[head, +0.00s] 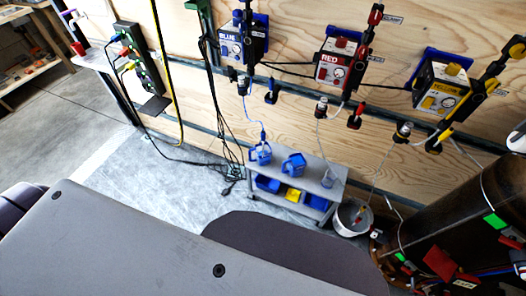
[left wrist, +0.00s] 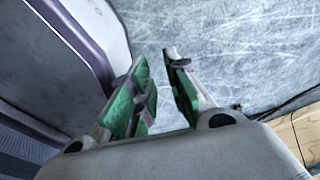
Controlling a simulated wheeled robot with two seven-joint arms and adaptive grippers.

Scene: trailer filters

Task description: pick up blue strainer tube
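The blue strainer tube (head: 253,117) hangs below the blue-labelled pump (head: 240,44) in the head view. It is thin and pale, and its lower end goes to a blue jug (head: 260,153) on a small grey bench. Whether the end is inside the jug is too small to tell. My left gripper (left wrist: 157,62) shows only in the left wrist view. Its two green-padded fingers are apart with nothing between them, over a scratched grey floor. The tube does not show in that view. My right gripper is in neither view.
A second blue jug (head: 294,164) and a clear cup (head: 328,178) stand on the grey bench (head: 276,171). A white bucket (head: 352,216) is right of it. Red (head: 338,66) and yellow (head: 440,84) pumps hang on the wooden wall. Black cables (head: 232,170) hang left of the bench.

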